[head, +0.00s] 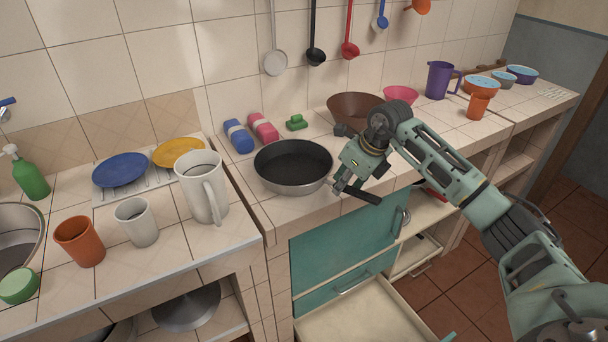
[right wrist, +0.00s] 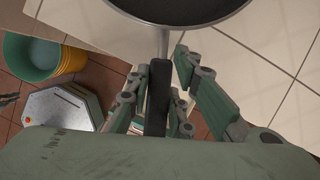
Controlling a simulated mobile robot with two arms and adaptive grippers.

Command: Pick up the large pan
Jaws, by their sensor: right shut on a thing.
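The large pan (head: 292,168), dark inside with a grey metal outer wall, sits level at the front edge of the tiled counter. Its black handle (head: 362,194) sticks out to the right past the edge. My right gripper (head: 350,178) is at this handle. In the right wrist view the black handle (right wrist: 158,95) runs between the fingers of my right gripper (right wrist: 162,82), which is shut on it. The pan's rim (right wrist: 178,22) shows at the top there. Whether the pan touches the counter is hard to tell. My left gripper is not in view.
A brown bowl (head: 352,108) stands behind the gripper. A white pitcher (head: 203,190) is left of the pan. An open drawer (head: 365,315) juts out below.

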